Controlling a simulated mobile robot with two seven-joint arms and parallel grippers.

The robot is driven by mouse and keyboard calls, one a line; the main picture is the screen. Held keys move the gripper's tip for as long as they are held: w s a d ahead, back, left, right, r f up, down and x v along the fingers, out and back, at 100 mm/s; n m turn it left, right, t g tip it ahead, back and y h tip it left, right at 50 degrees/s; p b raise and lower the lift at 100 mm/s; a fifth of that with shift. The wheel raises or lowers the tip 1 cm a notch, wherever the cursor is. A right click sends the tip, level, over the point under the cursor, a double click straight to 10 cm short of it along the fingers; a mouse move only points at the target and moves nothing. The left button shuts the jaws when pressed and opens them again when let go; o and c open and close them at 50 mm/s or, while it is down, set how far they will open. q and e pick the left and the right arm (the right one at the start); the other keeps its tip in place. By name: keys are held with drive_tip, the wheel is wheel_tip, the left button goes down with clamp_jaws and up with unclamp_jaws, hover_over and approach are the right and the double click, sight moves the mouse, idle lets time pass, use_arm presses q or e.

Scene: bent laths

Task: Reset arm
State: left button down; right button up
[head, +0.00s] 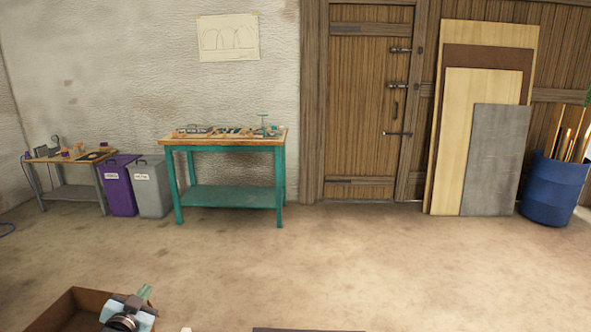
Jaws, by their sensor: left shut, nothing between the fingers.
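My left gripper (144,293) shows at the bottom left of the head view, with a pale blue body, a dark ring and a greenish tip. It is shut and empty, over or in front of the right part of an open brown box (75,296). I cannot tell how high it is above the box. Most of the left arm is outside the picture. My right gripper is not in view.
A teal workbench (232,196) with small items stands at the wall. Left of it are a grey bin (150,192), a purple bin (119,188) and a low table (70,194). Boards (495,160) and a blue barrel (552,190) stand right. The middle floor is clear.

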use_arm(q)
drive_tip(key=s+d+f+n+g+h, duration=0.15)
drive_tip(key=s+d+f, duration=0.25)
drive_tip(key=s+f, duration=0.5)
drive_tip(key=s+d+f+m+g, duration=0.1)
drive_tip(key=s+d+f+g, duration=0.25)
drive_tip(key=s+f, duration=0.5)
drive_tip(key=s+d+f+g, duration=0.1)
drive_tip(key=s+d, duration=0.2)
drive_tip(key=s, duration=0.6)
drive_tip(key=s+d+f+n+g+h, duration=0.1)
drive_tip(key=s+d, duration=0.3)
drive_tip(key=s, duration=0.6)
drive_tip(key=s+d+f+n, duration=0.1)
drive_tip(key=s+d+f, duration=0.2)
drive_tip(key=s, duration=0.6)
drive_tip(key=shift+s+d+f+g+h, duration=0.2)
drive_tip(key=shift+s+g+h, duration=0.1)
drive_tip(key=shift+g+h, duration=0.1)
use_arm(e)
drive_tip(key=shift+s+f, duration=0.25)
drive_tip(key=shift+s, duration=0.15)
